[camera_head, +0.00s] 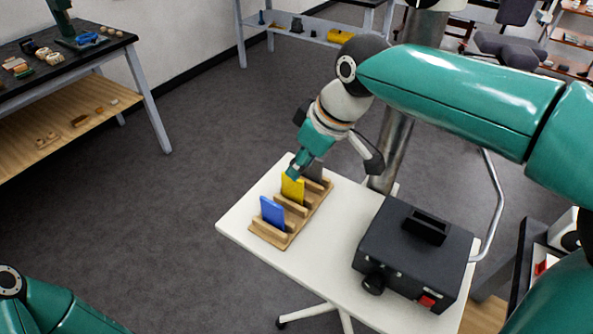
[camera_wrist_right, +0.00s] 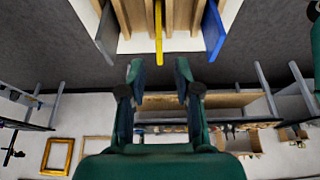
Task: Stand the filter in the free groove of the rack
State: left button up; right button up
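A wooden rack (camera_head: 284,239) stands on the white table. A blue filter (camera_head: 272,213) stands near its front end, a yellow filter (camera_head: 292,189) in the middle and a dark grey filter (camera_head: 314,171) toward the far end, partly hidden by my gripper. My right gripper (camera_head: 297,172) is at the yellow filter's top edge. In the right wrist view its two fingers (camera_wrist_right: 160,68) are apart, with the edge of the yellow filter (camera_wrist_right: 158,35) between and just beyond them, no contact visible. The blue filter (camera_wrist_right: 213,32) and grey filter (camera_wrist_right: 106,38) flank it. My left gripper is out of view.
A black box-shaped device (camera_head: 412,255) with a slot on top and a red switch stands on the white table (camera_head: 330,262), right of the rack. A metal post rises behind the table. A dark workbench (camera_head: 60,55) with small items stands at upper left.

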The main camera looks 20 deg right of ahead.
jog(key=v, duration=0.6)
dwell(0.4)
